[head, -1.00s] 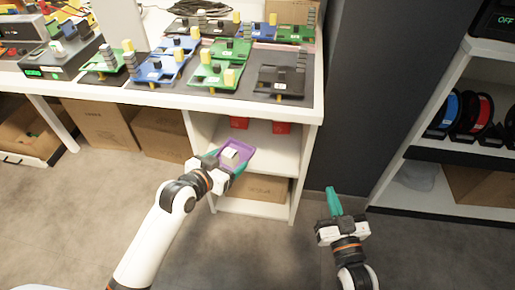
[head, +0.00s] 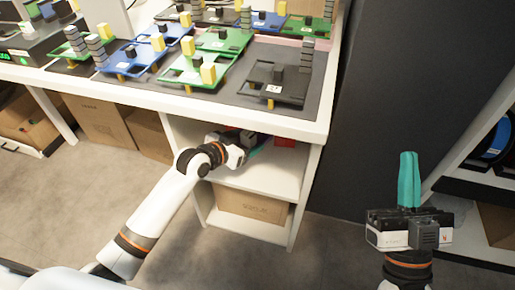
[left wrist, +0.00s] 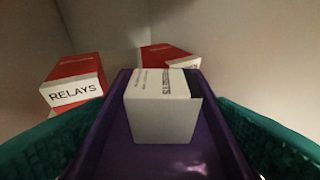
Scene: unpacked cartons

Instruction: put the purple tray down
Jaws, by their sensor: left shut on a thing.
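The purple tray (left wrist: 186,160) fills the lower middle of the left wrist view, with a small white box (left wrist: 163,112) standing in it. My left gripper (head: 257,149) is inside the shelf space under the workbench and is shut on the tray. Its teal fingers flank the tray on both sides in the left wrist view. In the head view my gripper and the bench edge hide the tray. I cannot tell whether the tray touches the shelf (head: 262,178). My right gripper (head: 408,157) is shut and empty, in the air right of the shelf unit.
A red and white relays box (left wrist: 74,84) stands behind the tray at left, and another red box (left wrist: 166,54) behind it. The workbench top (head: 200,96) overhangs the shelf and carries several circuit boards. A cardboard carton (head: 252,205) sits on the lower shelf.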

